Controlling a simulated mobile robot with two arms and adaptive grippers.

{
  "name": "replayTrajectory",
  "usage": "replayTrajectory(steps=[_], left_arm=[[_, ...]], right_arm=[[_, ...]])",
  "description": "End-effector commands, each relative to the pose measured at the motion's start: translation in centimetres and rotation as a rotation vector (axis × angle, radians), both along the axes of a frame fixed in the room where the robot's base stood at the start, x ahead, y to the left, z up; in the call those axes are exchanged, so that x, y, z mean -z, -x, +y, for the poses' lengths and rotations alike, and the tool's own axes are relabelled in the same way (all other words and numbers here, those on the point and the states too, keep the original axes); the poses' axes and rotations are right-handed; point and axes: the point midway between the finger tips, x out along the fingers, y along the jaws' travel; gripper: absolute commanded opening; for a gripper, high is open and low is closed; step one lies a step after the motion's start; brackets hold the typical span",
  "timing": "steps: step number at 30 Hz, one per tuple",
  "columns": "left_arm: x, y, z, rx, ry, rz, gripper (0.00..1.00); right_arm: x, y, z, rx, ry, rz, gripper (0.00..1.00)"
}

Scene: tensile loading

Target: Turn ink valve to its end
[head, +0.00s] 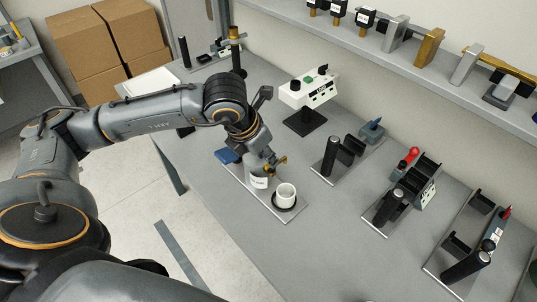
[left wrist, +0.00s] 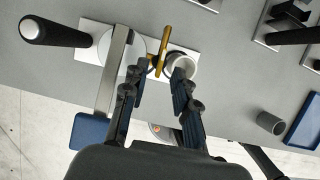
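The ink valve has a brass handle (head: 281,160), beside the tip of my left gripper (head: 270,162) in the head view. In the left wrist view the brass handle (left wrist: 163,45) stands just beyond and between the fingers of my left gripper (left wrist: 158,72). The fingers are spread apart, and I cannot tell whether either touches the handle. The grey ink container (head: 257,178) with a white label is below the gripper, partly hidden by it. A white cup (head: 286,196) stands on a dark round base beside it. My right gripper is not in view.
A blue pad (head: 227,156) lies left of the container. A white device (head: 308,88) on a black stand is behind. Several black fixtures stand to the right, including one with a red knob (head: 411,155). The table front (head: 285,255) is clear.

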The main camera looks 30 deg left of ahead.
Motion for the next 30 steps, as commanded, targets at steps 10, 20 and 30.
replayTrajectory(steps=[10,20,30], left_arm=[[2.2,-0.9,-0.3,0.001,0.001,-0.001,0.28],[2.2,-0.9,-0.3,0.000,0.001,-0.001,0.02],[2.3,-0.9,-0.3,0.008,0.001,-0.001,0.00]], right_arm=[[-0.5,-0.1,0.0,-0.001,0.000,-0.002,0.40],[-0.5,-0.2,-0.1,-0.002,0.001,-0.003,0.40],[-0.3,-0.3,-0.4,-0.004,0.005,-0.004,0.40]])
